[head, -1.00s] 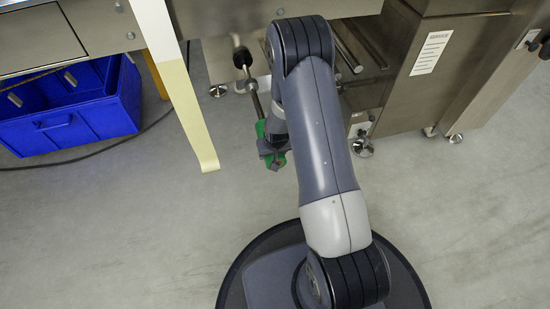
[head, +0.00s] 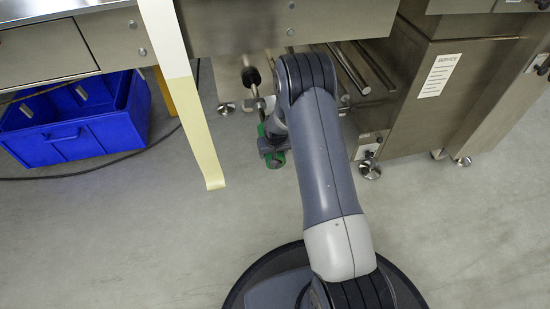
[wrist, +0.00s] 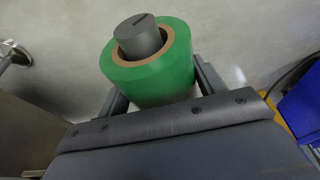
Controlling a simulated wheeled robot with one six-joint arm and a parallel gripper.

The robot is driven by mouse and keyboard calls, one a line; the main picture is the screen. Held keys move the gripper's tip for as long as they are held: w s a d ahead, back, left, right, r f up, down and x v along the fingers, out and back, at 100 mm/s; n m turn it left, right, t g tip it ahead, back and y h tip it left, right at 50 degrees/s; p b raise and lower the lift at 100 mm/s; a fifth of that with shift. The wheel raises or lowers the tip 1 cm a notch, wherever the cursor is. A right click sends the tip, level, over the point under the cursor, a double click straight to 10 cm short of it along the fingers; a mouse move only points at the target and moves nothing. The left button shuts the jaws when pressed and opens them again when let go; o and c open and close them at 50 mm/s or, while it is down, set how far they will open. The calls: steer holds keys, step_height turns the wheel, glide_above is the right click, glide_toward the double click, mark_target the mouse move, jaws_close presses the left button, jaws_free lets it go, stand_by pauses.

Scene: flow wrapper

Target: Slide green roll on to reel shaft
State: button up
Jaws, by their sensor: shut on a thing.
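The green roll (wrist: 150,80), with a brown core, is between the two fingers of my gripper (wrist: 160,98) in the wrist view. The gripper is shut on its sides. The grey slotted end of the reel shaft (wrist: 138,36) sticks out through the core, so the roll is around the shaft. In the head view the shaft (head: 256,99) runs down from a black collar near the machine to the roll (head: 275,160). My gripper (head: 271,147) and arm cover part of the roll there.
The steel machine frame (head: 270,28) stands above and behind the shaft. A pale film strip (head: 205,135) hangs to the left. A blue crate (head: 75,130) is further left on the floor. A steel cabinet (head: 430,100) stands to the right.

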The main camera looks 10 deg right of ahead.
steer(key=shift+w+r, duration=0.1)
steer(key=shift+w, duration=5.9)
steer(key=o, duration=1.3)
steer(key=p+v, duration=0.4)
steer(key=v, duration=0.6)
steer(key=shift+s+r+p, duration=0.15)
steer(key=shift+r+p, duration=0.15)
steer(key=shift+p, duration=0.1)
